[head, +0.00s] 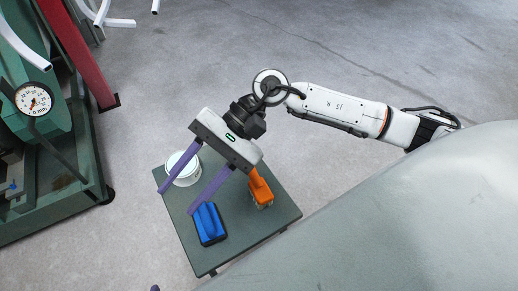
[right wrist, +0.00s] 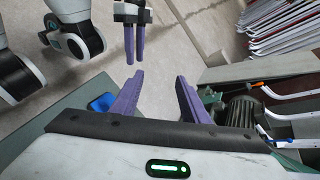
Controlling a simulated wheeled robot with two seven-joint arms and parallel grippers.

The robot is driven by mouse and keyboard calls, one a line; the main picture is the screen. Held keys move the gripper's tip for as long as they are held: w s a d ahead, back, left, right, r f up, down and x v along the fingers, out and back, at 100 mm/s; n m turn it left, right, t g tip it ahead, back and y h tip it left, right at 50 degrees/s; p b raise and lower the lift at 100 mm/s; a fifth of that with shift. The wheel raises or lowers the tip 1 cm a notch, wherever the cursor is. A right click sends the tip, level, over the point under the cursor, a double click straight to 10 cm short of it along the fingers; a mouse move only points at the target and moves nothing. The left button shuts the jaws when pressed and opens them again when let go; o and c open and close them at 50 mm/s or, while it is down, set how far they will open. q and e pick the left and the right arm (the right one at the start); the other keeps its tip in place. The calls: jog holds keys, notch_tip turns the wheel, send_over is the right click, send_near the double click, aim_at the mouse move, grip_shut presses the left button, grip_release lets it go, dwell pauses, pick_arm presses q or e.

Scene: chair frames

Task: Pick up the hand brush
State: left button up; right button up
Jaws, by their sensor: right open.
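A blue tool (head: 209,223) with a raised handle and a dark base lies on the small dark table (head: 238,240). An orange tool (head: 261,188) with a pale lower edge lies to its right, partly hidden by my right gripper. I cannot tell for certain which one is the hand brush. My right gripper (head: 175,201) is open and empty above the table, its purple fingers apart. One finger overlaps the view near the blue tool. In the right wrist view the blue tool (right wrist: 103,103) shows beside the left finger. My left gripper (right wrist: 134,44) hangs at the top; its opening is unclear.
A white round container (head: 183,168) stands at the table's back left, partly behind a finger. A green machine with a dial (head: 34,99) and a red post (head: 80,55) stand at the left. White chair frames (head: 103,15) lie at the top left. The floor behind the table is clear.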

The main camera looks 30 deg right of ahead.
jog(key=w+d+f+n+t+h+b, duration=0.1)
jog(key=w+d+f+n+h, duration=0.15)
jog(key=d, duration=0.35)
jog(key=w+d+f+n+h+b, duration=0.1)
jog(key=d+n+h, duration=0.1)
jog(key=d+h, duration=0.35)
jog(key=w+d+f+n+t+h+b, duration=0.1)
jog(key=w+d+f+n, duration=0.15)
jog(key=d, duration=0.45)
jog(key=x, duration=0.3)
jog(key=d+b+x, duration=0.1)
jog(key=x, duration=0.1)
jog(key=shift+f, duration=0.1)
jog(key=b+x, duration=0.1)
jog(key=x, duration=0.3)
jog(key=shift+s+a+f, duration=0.1)
jog(key=shift+f, duration=0.3)
grip_shut()
pick_arm(q)
jog(key=f, duration=0.1)
jog(key=w+d+f, duration=0.1)
jog(key=f, duration=0.1)
jog(key=shift+w+d+h, duration=0.15)
jog(key=shift+d+h, duration=0.2)
jog(key=shift+h, duration=0.05)
